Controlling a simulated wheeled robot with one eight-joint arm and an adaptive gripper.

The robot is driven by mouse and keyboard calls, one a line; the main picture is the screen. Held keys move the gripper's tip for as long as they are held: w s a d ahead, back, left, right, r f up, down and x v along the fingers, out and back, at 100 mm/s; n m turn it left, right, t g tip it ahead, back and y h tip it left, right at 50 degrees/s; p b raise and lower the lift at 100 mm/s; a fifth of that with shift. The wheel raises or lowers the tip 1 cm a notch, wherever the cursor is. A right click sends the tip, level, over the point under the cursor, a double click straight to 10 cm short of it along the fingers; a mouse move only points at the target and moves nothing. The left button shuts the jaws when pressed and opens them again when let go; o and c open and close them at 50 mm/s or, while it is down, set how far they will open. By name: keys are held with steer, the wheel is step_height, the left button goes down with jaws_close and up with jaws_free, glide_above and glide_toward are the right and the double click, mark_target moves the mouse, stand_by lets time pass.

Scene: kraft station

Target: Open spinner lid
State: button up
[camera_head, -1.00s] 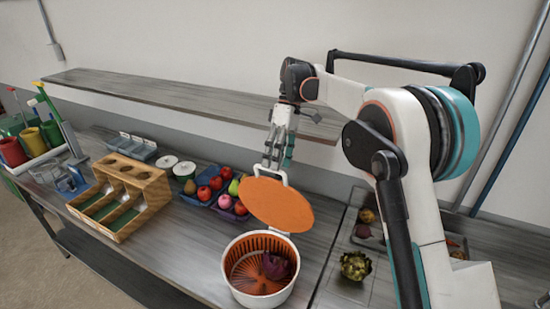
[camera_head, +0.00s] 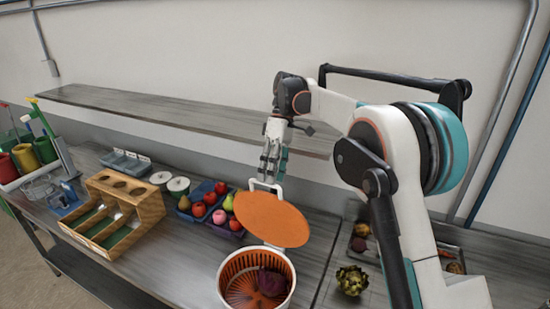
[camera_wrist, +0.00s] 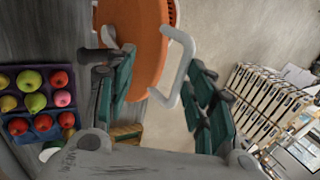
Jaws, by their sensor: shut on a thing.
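The spinner lid (camera_head: 270,219) is an orange disc with a white loop handle (camera_head: 264,184). It stands raised and tilted above the back of the white spinner bowl (camera_head: 224,287). The bowl's orange basket is open to view, with a dark purple vegetable (camera_head: 271,282) inside. My gripper (camera_head: 271,174) is above the lid, shut on its handle. In the wrist view, the handle (camera_wrist: 180,65) lies between the teal fingers of my gripper (camera_wrist: 165,100), with the orange lid (camera_wrist: 145,40) beyond it. The fingers partly hide the lid there.
An artichoke (camera_head: 352,280) lies right of the bowl. A long grey shelf (camera_head: 180,119) runs along the wall behind. Grey counter is bare between the box and bowl.

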steer(key=v, duration=1.1)
steer(key=shift+r, duration=0.25)
steer(key=shift+d, duration=0.1)
steer(key=s+d+f+m+t+b, duration=0.4)
steer(key=s+d+b, duration=0.3)
steer(key=s, duration=0.2)
steer(key=s+d+f+m+t+b, duration=0.35)
steer(key=s+d+f+b, duration=0.2)
steer(key=s+d, duration=0.2)
steer(key=s+d+f+m+t+h+b, duration=0.1)
steer(key=s+d+f+m+t+b, duration=0.1)
steer(key=s+f, duration=0.8)
steer(key=s+d+f+m+t+h+b, duration=0.1)
steer(key=s+d+f+m+b, duration=0.3)
steer(key=f, duration=0.9)
steer(key=s+t+b, duration=0.1)
steer(key=s+b, duration=0.2)
steer(key=s, duration=0.2)
steer(key=shift+s+d+f+t+b, duration=0.3)
steer(key=shift+s+d+t, duration=0.05)
steer(key=shift+s, duration=0.05)
